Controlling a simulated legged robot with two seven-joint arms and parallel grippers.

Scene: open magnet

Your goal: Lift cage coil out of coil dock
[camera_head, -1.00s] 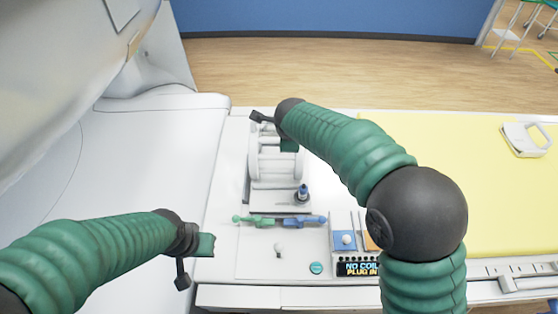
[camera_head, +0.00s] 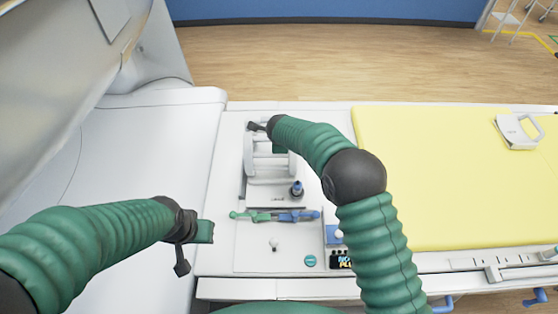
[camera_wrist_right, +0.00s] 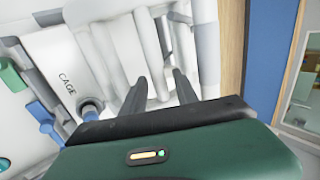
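The white cage coil (camera_head: 262,164) stands upright in the coil dock (camera_head: 258,204) on the white table end. In the right wrist view its white bars (camera_wrist_right: 115,45) fill the upper middle, beside the word CAGE. My right gripper (camera_head: 268,131) is at the coil's top, partly hidden by my wrist. In the right wrist view its two dark fingers (camera_wrist_right: 160,88) stand apart, with a white bar between or just behind them; I cannot tell whether they touch it. My left gripper (camera_head: 193,252) is well left of and nearer than the coil, empty; its finger opening is unclear.
A blue plug (camera_head: 297,189) stands at the dock's right front. Green (camera_head: 250,216) and blue (camera_head: 300,216) handles lie in front. A small display (camera_head: 341,259) is partly behind my right arm. A yellow pad (camera_head: 450,170) lies right, with a white handled part (camera_head: 518,131) on it.

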